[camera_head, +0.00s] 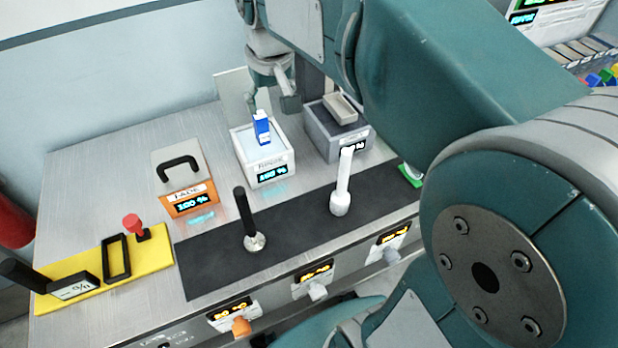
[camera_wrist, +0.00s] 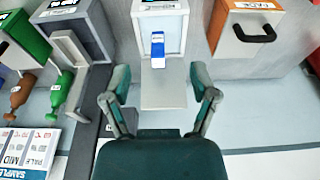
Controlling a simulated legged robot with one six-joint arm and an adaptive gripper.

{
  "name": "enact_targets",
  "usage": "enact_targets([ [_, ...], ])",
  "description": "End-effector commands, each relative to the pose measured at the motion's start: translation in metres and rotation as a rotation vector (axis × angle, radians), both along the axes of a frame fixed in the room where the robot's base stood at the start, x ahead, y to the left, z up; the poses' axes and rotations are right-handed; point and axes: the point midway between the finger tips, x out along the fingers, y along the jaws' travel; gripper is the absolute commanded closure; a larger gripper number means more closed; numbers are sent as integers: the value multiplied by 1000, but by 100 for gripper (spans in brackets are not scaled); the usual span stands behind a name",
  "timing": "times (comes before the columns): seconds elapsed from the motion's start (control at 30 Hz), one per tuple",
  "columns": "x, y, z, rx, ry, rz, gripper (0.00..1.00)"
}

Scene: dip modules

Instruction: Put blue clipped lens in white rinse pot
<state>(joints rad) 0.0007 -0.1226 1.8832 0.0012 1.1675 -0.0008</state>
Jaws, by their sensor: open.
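The blue clipped lens (camera_head: 262,127), a small blue piece with white markings, stands upright at the white rinse pot (camera_head: 262,172). Its lower end meets the pot's pale top opening; how deep it sits is unclear. In the wrist view the lens (camera_wrist: 157,48) shows against the near side of the white pot (camera_wrist: 176,36). My gripper (camera_head: 271,98) is open, behind and above the lens in the head view.
A grey pot (camera_head: 329,142) with a pale lid stands to the right, and an orange pot (camera_head: 189,203) with a black-handled lid to the left. A flat plate (camera_wrist: 163,92) lies close to my fingers. A dark mat (camera_head: 290,228) holds a black and a white handle.

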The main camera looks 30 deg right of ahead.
Motion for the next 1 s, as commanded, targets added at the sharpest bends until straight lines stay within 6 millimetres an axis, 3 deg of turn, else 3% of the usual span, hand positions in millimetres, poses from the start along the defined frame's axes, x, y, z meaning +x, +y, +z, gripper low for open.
enact_targets([
  [0.03,-19,0,2,0,-29,0,24],
  [0.3,-104,0,-15,-1,-168,0,24],
  [0.5,-150,0,-40,-1,-254,0,24],
  [0.67,-162,0,-51,-1,-279,0,24],
  [1.0,-163,0,-51,-1,-278,0,24],
])
